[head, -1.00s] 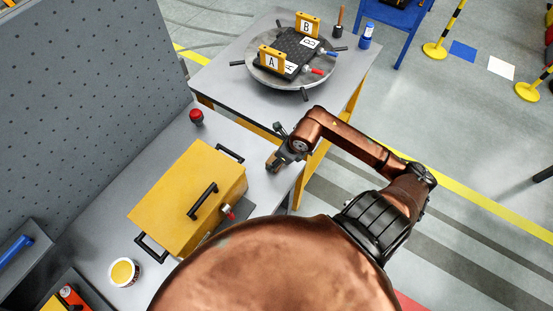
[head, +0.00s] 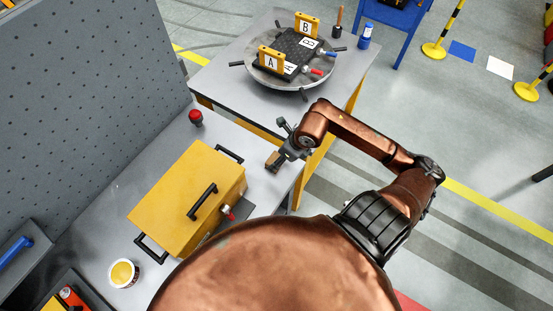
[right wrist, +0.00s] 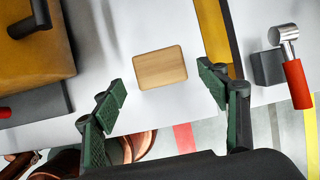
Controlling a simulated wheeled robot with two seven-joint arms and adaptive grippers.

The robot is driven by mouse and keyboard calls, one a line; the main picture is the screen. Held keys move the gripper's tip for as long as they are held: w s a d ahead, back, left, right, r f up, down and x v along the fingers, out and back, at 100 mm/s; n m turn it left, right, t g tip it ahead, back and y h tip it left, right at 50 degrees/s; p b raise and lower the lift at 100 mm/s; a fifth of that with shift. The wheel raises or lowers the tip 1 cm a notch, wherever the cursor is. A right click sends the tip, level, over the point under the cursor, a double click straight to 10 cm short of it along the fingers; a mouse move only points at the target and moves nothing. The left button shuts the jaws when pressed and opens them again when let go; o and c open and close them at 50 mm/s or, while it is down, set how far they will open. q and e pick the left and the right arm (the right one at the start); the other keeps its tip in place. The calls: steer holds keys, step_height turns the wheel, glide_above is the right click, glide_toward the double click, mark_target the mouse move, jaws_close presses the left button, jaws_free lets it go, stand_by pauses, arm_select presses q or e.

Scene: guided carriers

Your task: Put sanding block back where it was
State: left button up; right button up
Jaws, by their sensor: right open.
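The sanding block appears to be a small pale wooden block (right wrist: 161,68), lying flat on the grey bench top. In the head view the block (head: 272,161) is near the bench's right end, to the right of the yellow box. My right gripper (right wrist: 160,84) is open, its two green-padded fingers apart on either side of the block's near edge with gaps showing. In the head view the right gripper (head: 284,154) is just above and beside the block. My left gripper is not in view.
The yellow box (head: 178,205) with black handles stands left of the block. A red knob (head: 196,118) and a yellow-topped cup (head: 124,272) are on the bench. A red-handled tool (right wrist: 296,80) lies right of the gripper. A turntable (head: 290,82) is on the second table.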

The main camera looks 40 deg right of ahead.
steer(key=v, duration=0.8)
